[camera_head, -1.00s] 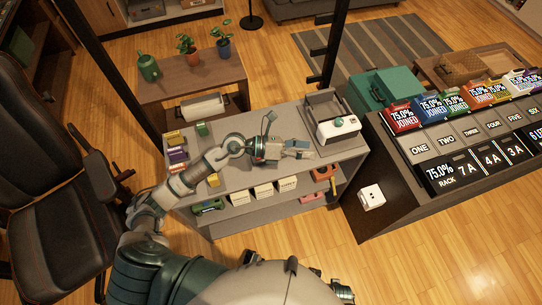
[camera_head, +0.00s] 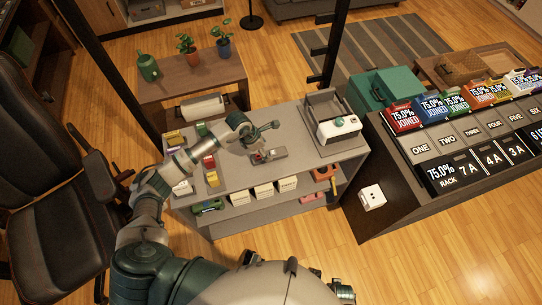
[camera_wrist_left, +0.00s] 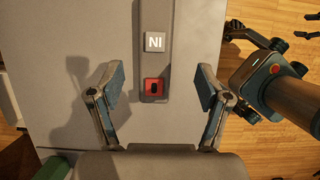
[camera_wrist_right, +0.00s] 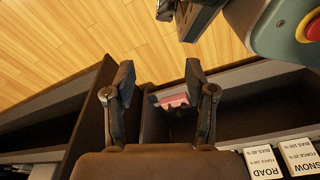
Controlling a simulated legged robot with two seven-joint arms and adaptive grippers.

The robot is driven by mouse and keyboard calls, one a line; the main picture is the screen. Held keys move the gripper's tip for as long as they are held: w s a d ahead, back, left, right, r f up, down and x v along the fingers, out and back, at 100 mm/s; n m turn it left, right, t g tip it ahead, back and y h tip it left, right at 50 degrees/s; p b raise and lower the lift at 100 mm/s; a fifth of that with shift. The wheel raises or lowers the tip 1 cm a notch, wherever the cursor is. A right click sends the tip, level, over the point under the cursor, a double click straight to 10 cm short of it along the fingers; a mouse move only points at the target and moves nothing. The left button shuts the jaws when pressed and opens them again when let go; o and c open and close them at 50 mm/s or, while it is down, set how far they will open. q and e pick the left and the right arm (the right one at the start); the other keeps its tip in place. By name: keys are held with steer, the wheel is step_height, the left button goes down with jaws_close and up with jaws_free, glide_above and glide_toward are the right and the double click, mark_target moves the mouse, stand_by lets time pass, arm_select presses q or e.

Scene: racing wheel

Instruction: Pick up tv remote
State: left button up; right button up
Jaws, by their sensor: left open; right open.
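A long grey thing that looks like the TV remote (camera_head: 272,154) lies flat on the grey shelf top. In the left wrist view the remote (camera_wrist_left: 154,62) shows a white square marked NI and a red square with a dark dot; its far end runs out of the frame. My left gripper (camera_wrist_left: 158,82) is open above it, one finger on each side of the red end, both apart from it. In the head view my left gripper (camera_head: 254,145) hangs over the remote's left end. My right gripper (camera_wrist_right: 160,85) is open and empty, over the floor and shelf edge.
A grey tray (camera_head: 323,105) with a white box stands right of the remote. Small coloured boxes (camera_head: 210,170) stand left. White boxes (camera_head: 264,190) sit on the lower shelf. A dark-sided display rack (camera_head: 375,205) is close by on the right.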

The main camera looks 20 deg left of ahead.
mark_target(270, 154)
arm_select(q)
steer(key=shift+w+a+f, duration=0.15)
steer(key=shift+f, duration=0.55)
steer(key=x, duration=0.4)
steer(key=shift+w+a+f, duration=0.1)
steer(key=shift+a+f, duration=0.1)
steer(key=shift+f, duration=0.15)
steer(key=shift+d, duration=0.35)
steer(key=c, duration=0.7)
steer(key=shift+a, duration=0.1)
steer(key=c, duration=0.5)
steer(key=shift+a, duration=0.2)
steer(key=shift+c, duration=0.6)
arm_select(e)
steer(key=shift+w+a+r, duration=0.45)
steer(key=shift+a+r, duration=0.05)
steer(key=shift+r, duration=0.05)
